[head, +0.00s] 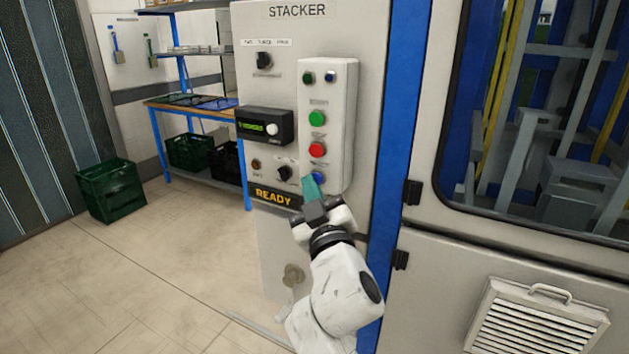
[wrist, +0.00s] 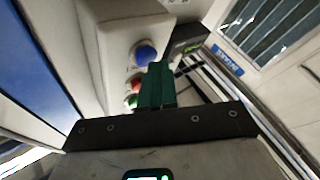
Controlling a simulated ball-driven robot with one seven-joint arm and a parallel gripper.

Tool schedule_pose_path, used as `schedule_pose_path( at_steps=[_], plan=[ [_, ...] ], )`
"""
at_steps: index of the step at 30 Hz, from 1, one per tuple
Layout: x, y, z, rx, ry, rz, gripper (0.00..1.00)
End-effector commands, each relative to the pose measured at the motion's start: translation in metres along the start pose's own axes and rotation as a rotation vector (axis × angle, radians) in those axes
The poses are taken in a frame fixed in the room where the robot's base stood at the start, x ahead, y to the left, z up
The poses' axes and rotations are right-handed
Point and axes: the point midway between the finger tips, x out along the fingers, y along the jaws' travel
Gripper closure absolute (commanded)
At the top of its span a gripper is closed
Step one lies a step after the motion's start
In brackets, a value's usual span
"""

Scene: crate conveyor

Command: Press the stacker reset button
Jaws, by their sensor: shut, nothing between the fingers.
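The stacker panel (head: 275,95) is a grey cabinet front labelled STACKER, with a raised white button box (head: 342,130) on it. The box holds a green button (head: 317,118), a red button (head: 317,149) and, below them, a blue button (head: 319,177) partly hidden by my fingers. My gripper (head: 310,187) is shut and empty, its teal fingertips just in front of the blue button's left side. In the wrist view, the blue button (wrist: 145,54) lies just beyond and left of the fingertips (wrist: 157,72). I cannot tell whether they touch. No label for the blue button is readable.
Left of the box are a black display unit (head: 265,126), a black rotary knob (head: 284,173) and a lit READY sign (head: 274,197). A blue post (head: 401,100) and a guarded window (head: 545,110) stand right. Green crate (head: 111,190) is on the open floor at left.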

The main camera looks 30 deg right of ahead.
Motion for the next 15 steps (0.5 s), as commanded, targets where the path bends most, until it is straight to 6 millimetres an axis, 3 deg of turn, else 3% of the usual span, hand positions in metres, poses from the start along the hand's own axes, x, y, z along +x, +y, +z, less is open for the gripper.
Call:
schedule_pose_path(
  at_steps=[15],
  plan=[
    [-0.0094, -0.0063, -0.0061, 0.0, 0.0, 0.0, 1.0]
  ],
)
